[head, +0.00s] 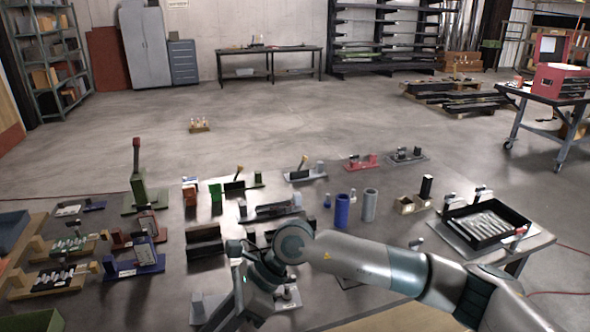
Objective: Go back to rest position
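My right arm comes in from the lower right and reaches left across the front of the table (95,205). Its wrist bends down toward the bottom edge, and the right gripper (240,308) is seen from above and behind, low over the table's front. Its fingertips are hidden or cut off, so I cannot tell if it is open or holds anything. A small metal fixture plate (286,297) shows close beside it. My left gripper and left arm are not in view.
The table holds several fixtures. A blue cylinder (342,211) and a grey cylinder (370,205) stand behind my arm. A black tray of metal parts (458,232) is at the right, a green press (138,185) at the left. Open floor (300,115) lies beyond.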

